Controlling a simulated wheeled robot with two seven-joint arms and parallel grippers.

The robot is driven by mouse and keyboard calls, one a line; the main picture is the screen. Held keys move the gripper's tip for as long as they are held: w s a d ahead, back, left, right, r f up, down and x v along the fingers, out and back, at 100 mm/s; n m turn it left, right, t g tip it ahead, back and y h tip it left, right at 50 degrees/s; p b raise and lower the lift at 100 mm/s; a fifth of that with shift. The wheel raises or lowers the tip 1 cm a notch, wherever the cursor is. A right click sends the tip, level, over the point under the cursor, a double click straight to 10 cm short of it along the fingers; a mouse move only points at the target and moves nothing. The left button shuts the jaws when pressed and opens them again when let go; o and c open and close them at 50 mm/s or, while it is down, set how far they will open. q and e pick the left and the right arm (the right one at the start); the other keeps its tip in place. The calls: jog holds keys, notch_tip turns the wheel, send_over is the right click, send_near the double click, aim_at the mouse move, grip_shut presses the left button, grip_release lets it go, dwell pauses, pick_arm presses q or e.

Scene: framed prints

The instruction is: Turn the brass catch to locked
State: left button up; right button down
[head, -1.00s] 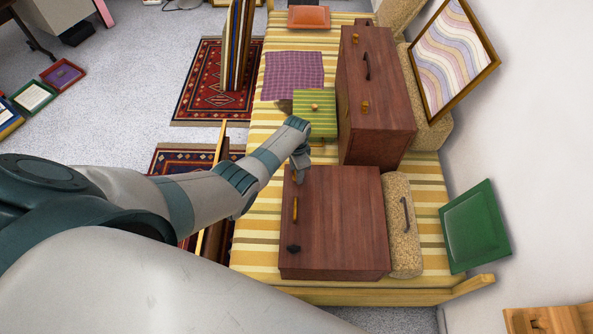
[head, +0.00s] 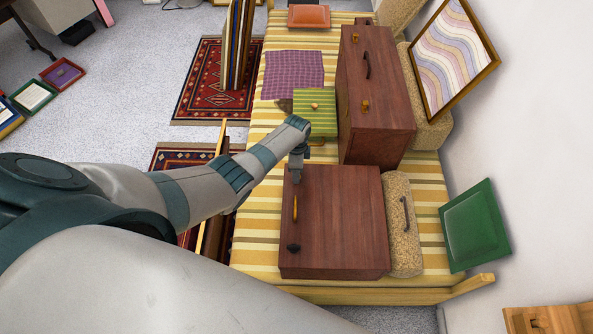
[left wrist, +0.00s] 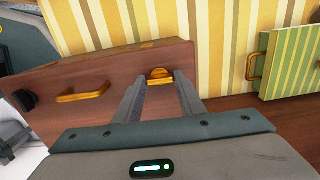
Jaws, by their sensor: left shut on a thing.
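A dark wooden case (head: 340,215) lies on the striped bed cover, near its front end. The brass catch (left wrist: 159,74) shows in the left wrist view between my fingertips, near one end of the case's face; its grip bar looks roughly crosswise there. My left gripper (head: 296,175) is at the far left corner of the case, shut on the brass catch. It also shows in the left wrist view (left wrist: 160,82). In the head view the gripper hides the catch. A brass handle (head: 295,208) and a black catch (head: 293,247) sit along the same side. My right gripper is not in view.
A second, taller wooden case (head: 380,95) stands behind. A green striped box (head: 316,113) lies just beyond my gripper. A tan speckled case (head: 402,225) lies against the right side. A green panel (head: 473,228) leans on the wall.

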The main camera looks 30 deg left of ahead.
pick_arm(q)
jog(key=o, duration=1)
jog(key=shift+o, duration=0.2)
jog(key=shift+r, duration=0.1)
jog(key=shift+w+r+p, duration=0.1)
jog(key=shift+r+p, duration=0.2)
jog(key=shift+r, duration=0.55)
notch_tip(320, 180, up, 16)
jog(key=shift+f+b, duration=0.25)
jog(key=shift+b, duration=0.05)
